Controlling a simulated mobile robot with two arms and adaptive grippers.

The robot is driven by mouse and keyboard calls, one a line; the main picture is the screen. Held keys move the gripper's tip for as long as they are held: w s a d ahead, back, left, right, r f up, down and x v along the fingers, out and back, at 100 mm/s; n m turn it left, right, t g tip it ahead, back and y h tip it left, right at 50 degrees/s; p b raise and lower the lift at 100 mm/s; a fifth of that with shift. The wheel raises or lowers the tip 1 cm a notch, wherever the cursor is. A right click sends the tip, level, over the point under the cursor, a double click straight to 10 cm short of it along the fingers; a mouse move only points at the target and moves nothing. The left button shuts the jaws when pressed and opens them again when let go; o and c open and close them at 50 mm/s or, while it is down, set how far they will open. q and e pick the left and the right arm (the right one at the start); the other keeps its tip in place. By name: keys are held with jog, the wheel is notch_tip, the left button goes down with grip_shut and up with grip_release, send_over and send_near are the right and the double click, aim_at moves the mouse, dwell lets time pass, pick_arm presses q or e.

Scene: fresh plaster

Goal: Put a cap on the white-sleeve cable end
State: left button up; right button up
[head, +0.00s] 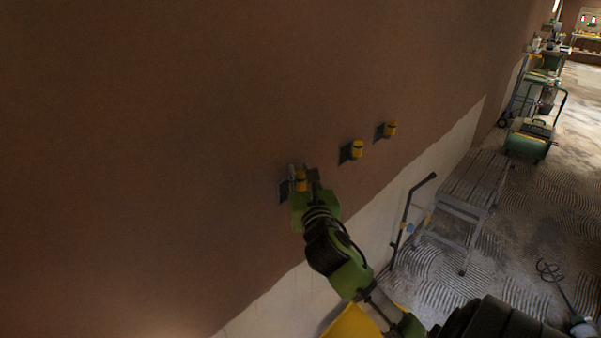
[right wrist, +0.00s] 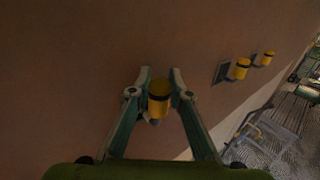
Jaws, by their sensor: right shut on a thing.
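My right gripper (head: 304,177) is at the nearest dark wall box (head: 284,193), with its fingers on either side of a yellow cap (head: 300,182) with a dark band. In the right wrist view the same cap (right wrist: 159,98) sits between the two fingertips (right wrist: 160,88), upright and held. Two more yellow caps, a middle one (head: 357,149) and a far one (head: 390,129), stand at their own dark wall boxes further right. The white-sleeve cable end cannot be made out; the cap and fingers cover that spot. My left gripper is out of view.
The brown plastered wall (head: 150,130) is bare around the boxes, with a pale unplastered strip (head: 400,190) below. A work platform (head: 470,185) and a green machine (head: 530,138) stand on the floor at right. A yellow bucket-like shape (head: 352,322) is at the bottom.

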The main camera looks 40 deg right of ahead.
jog(key=shift+f, duration=0.1)
dwell(0.3)
jog(key=shift+f, duration=0.2)
jog(key=shift+f, duration=0.25)
jog(key=o, duration=0.8)
jog(key=shift+o, duration=0.2)
jog(key=v, duration=1.2)
